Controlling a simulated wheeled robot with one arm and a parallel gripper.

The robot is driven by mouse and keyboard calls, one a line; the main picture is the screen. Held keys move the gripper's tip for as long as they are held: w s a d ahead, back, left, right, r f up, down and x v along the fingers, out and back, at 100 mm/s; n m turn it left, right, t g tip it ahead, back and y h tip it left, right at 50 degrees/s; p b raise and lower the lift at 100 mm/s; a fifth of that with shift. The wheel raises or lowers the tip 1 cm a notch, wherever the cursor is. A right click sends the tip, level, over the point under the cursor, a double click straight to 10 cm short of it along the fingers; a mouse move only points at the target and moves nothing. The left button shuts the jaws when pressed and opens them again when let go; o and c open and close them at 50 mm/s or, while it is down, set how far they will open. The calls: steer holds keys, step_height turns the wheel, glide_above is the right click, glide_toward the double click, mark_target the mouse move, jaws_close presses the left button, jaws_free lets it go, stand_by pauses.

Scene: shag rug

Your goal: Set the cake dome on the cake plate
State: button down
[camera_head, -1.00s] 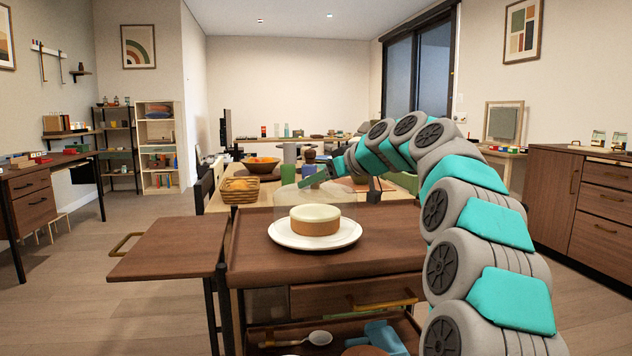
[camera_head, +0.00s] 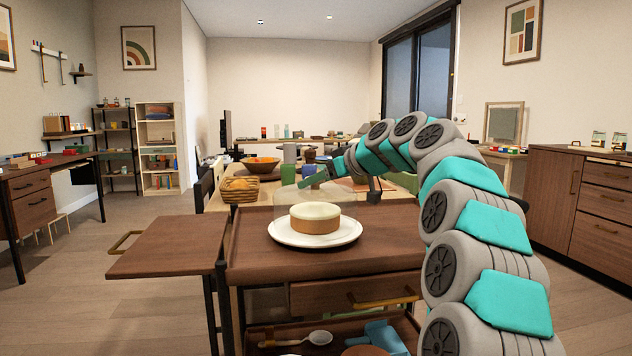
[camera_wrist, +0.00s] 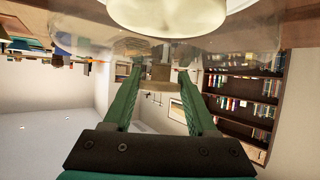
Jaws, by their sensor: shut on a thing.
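The cake plate (camera_head: 350,236) is white and round and lies on the brown trolley top, with a cream-topped cake (camera_head: 315,221) in its middle. The cake dome (camera_head: 283,204) is clear and hard to make out in the head view, around and behind the upper part of the cake. My gripper (camera_head: 308,182) is above it, shut on its knob (camera_wrist: 158,74). In the wrist view the clear dome (camera_wrist: 95,42) fills the upper part, with the pale cake seen through it. I cannot tell whether the dome's rim touches the plate.
The trolley top (camera_head: 270,264) is bare around the plate, with a side leaf (camera_head: 165,247) at left. A wicker basket (camera_head: 240,190) and an orange bowl (camera_head: 260,164) stand on the table behind. A spoon (camera_head: 319,338) and a blue scoop (camera_head: 383,338) lie on the shelf below.

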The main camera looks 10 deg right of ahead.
steer(key=shift+f+b, duration=0.3)
steer(key=shift+f, duration=0.05)
steer(key=shift+c, duration=2.4)
jaws_free()
steer(key=shift+r, duration=0.1)
steer(key=v, duration=1.1)
steer(key=shift+b, duration=0.4)
